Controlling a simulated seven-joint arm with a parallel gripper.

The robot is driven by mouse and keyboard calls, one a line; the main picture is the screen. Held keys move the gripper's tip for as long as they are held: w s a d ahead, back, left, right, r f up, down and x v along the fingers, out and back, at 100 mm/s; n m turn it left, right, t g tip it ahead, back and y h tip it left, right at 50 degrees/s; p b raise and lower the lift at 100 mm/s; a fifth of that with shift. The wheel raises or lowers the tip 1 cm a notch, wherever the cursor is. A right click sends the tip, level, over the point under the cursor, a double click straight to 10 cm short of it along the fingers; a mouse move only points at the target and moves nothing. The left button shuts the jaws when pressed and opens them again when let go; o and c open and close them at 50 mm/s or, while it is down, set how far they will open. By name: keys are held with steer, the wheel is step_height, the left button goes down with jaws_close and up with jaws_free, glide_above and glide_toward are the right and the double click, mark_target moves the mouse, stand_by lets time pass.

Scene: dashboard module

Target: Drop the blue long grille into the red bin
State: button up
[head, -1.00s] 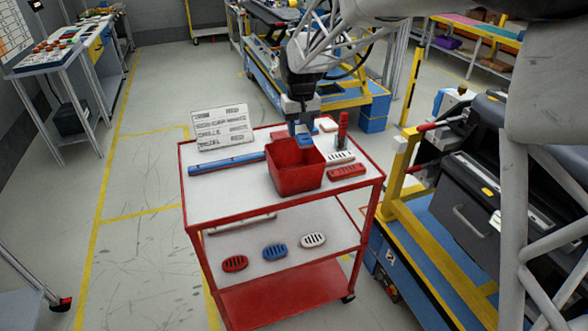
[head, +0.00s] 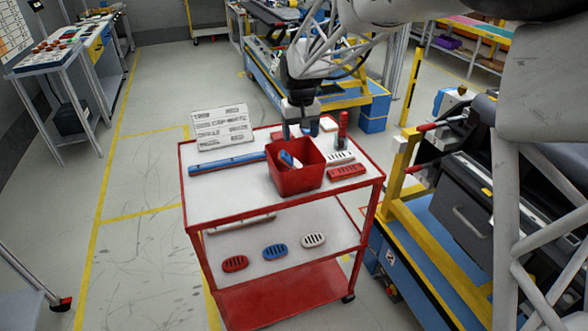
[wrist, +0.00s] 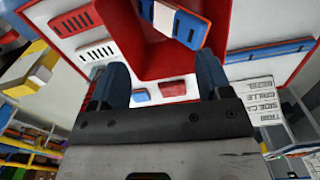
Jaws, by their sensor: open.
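The red bin (head: 297,183) stands on the cart's top shelf; part of it shows in the wrist view (wrist: 131,48). The blue long grille (head: 286,157) lies tilted inside the bin, apart from my gripper, with a white piece (head: 297,163) against it. In the wrist view the blue grille (wrist: 190,28) shows dark slots beside the white piece (wrist: 160,13). My gripper (head: 300,129) is open and empty above the bin's back edge. Its two blue fingertips are spread in the wrist view (wrist: 162,76).
A long blue bar (head: 228,164) lies left of the bin, before a white label board (head: 222,127). White (head: 340,157) and red (head: 346,172) grilles and a red upright part (head: 342,130) are at right. Several oval grilles lie on the shelf below.

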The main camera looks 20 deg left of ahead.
steer(key=shift+r, duration=0.15)
step_height(320, 180, up, 8)
steer(key=shift+f, duration=0.2)
stand_by(0.4)
stand_by(0.5)
steer(key=s+d+r+m, duration=0.15)
steer(key=s+d, duration=0.25)
steer(key=d, duration=0.6)
steer(key=s+d+r+m+t, duration=0.1)
steer(key=s+d+r, duration=0.15)
steer(key=d, duration=0.75)
steer(key=s+d+r+m, duration=0.2)
steer(key=s+d, duration=0.2)
steer(key=d, duration=0.7)
steer(key=s+d+f+m, duration=0.2)
steer(key=s+d+f, duration=0.1)
steer(key=s+d, duration=0.6)
steer(key=s+d+f+m+t, duration=0.1)
steer(key=s+d+f, duration=0.3)
steer(key=s+d, duration=0.5)
steer(key=s, duration=0.5)
steer(key=shift+d+m+t, duration=0.3)
steer(key=shift+m, duration=0.05)
